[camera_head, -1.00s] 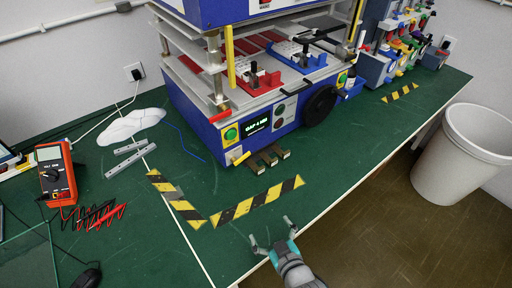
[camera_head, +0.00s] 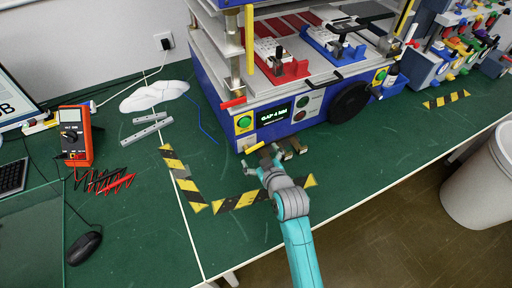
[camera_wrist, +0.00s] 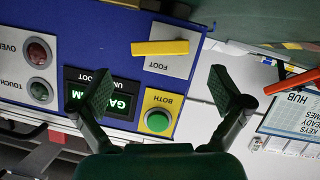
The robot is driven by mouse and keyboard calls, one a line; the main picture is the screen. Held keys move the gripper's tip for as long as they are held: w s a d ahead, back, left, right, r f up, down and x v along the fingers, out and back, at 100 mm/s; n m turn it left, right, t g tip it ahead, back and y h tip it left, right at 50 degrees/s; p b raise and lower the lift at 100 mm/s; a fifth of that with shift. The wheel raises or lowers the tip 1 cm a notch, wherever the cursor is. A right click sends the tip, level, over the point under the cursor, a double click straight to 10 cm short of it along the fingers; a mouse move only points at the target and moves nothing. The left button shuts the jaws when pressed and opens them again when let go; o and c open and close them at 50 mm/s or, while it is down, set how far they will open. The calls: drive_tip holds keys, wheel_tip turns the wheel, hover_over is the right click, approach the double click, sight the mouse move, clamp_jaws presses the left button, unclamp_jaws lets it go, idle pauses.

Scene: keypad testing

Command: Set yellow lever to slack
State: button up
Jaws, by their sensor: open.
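The yellow lever (camera_head: 254,147) sits low on the front panel of the blue machine, near its left corner. In the wrist view the lever (camera_wrist: 160,47) lies across a pale plate labelled FOOT, between and beyond the fingertips. My gripper (camera_head: 263,163) is just in front of the panel, below the lever in the head view. In the wrist view its two dark fingers (camera_wrist: 165,86) are spread wide with nothing between them, apart from the lever. I see no readable "slack" mark.
A green button (camera_wrist: 157,121) on a yellow plate and a lit display (camera_wrist: 104,96) are close to the lever. Striped tape (camera_head: 190,185) marks the green table. A multimeter (camera_head: 74,137) stands at left.

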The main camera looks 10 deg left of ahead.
sight(255, 147)
drive_tip(key=shift+x, duration=2.45)
